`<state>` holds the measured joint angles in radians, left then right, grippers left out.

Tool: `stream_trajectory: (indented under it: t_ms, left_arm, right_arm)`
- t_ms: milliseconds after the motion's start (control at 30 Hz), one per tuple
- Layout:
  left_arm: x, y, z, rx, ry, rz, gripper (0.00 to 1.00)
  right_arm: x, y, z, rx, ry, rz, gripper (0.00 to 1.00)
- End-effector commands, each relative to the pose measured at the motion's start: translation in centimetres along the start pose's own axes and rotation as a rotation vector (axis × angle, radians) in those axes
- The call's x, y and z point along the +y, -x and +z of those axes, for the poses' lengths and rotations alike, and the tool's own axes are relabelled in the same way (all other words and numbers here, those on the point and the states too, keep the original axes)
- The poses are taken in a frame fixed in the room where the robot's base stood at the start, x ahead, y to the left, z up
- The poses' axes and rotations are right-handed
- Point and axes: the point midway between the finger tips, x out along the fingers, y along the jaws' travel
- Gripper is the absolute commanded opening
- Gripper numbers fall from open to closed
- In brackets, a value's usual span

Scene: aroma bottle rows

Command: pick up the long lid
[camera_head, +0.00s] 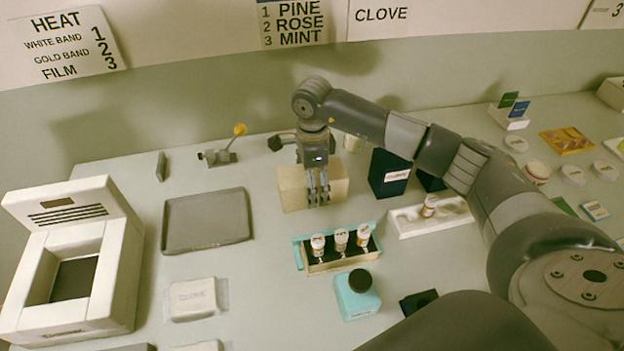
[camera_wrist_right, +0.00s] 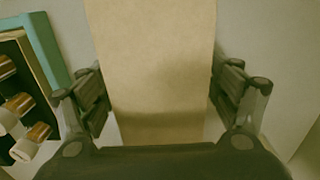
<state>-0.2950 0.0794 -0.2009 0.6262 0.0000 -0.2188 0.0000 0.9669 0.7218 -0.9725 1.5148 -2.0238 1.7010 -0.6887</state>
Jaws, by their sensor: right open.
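A pale tan box-like piece (camera_head: 294,190), the only long lid-like thing near the gripper, stands on the table behind the bottle rack. My right gripper (camera_head: 318,198) points down at it and overlaps its front and top in the head view. In the right wrist view the tan piece (camera_wrist_right: 152,60) runs long and flat between the two open fingers of my right gripper (camera_wrist_right: 160,95). A gap shows beside the fingers, and I cannot tell whether either touches it. My left gripper is not in view.
A teal-edged rack (camera_head: 340,263) with several white-capped bottles stands in front. A teal bottle with a dark cap (camera_head: 358,299) is nearer. A grey tray (camera_head: 207,220) and a white heater box (camera_head: 70,265) are at left. Navy boxes (camera_head: 388,175) and a white tray (camera_head: 420,222) stand right.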

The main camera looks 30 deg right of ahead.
Motion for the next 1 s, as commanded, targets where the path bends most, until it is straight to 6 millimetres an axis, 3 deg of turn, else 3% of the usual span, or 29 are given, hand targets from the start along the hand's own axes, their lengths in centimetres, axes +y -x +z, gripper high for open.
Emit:
stream_trajectory:
  t_ms: [133,333,733,1000]
  left_arm:
    - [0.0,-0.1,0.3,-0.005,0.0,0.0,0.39]
    - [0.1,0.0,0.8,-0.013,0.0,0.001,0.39]
    - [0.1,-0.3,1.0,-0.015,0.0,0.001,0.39]
    - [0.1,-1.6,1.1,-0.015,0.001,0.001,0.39]
  right_arm:
    - [0.0,0.0,0.0,0.0,0.001,0.0,0.81]
    - [0.0,0.0,0.0,0.0,0.001,0.0,0.36]
    - [-0.1,0.6,0.1,-0.001,0.001,-0.003,0.35]
    - [-0.2,5.5,0.1,-0.002,0.001,-0.008,0.35]
